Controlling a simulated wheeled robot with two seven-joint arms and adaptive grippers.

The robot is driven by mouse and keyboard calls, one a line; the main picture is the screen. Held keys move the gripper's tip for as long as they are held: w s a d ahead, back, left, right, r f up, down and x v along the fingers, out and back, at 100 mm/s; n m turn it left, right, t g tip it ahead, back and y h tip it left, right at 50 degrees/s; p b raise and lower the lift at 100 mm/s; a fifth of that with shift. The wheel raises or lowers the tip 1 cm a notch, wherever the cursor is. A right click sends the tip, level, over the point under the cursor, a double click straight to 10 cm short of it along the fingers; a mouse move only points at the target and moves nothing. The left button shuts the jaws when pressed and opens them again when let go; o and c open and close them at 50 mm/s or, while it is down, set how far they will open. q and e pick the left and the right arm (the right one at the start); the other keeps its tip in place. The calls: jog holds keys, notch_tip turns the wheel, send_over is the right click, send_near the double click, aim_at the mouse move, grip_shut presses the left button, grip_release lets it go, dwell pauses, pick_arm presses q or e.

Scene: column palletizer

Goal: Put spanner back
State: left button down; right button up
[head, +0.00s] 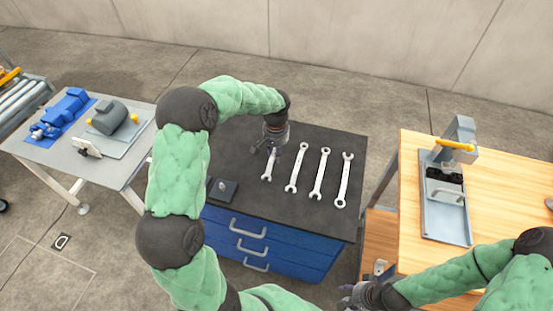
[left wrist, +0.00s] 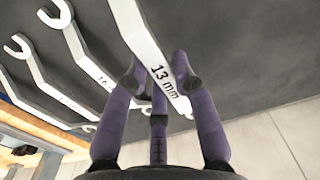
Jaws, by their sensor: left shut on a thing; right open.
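A spanner marked 13 mm (left wrist: 150,50) is between the purple fingers of my left gripper (left wrist: 158,75), which is shut on it. In the head view, my left gripper (head: 271,147) points down over the dark top of the blue drawer cabinet (head: 230,148). The 13 mm spanner (head: 267,168) shows below it, its upper part hidden by the gripper. I cannot tell whether it touches the top. Several larger spanners lie in a row to its right, the nearest one (head: 296,168) close by. My right gripper (head: 355,299) is open at the bottom edge, away from the spanners.
A small dark block (head: 222,190) sits at the cabinet's front left. A grey table (head: 125,172) with a blue device (head: 65,112) stands left. A wooden bench (head: 408,190) with a grey fixture (head: 445,215) stands right. The cabinet top right of the row is narrow.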

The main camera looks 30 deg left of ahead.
pick_arm(q)
jog(key=shift+w+a+f, duration=0.1)
jog(key=shift+w+f, duration=0.2)
jog(key=shift+f, duration=0.1)
jog(key=shift+f+b, duration=0.35)
jog(key=shift+f, duration=1.1)
jog(key=shift+f, duration=0.15)
jog(key=c, duration=1)
grip_release()
jog(key=shift+r, duration=0.25)
notch_tip(320, 180, up, 12)
jog(key=shift+f+p, duration=0.1)
jog(key=shift+p, duration=1)
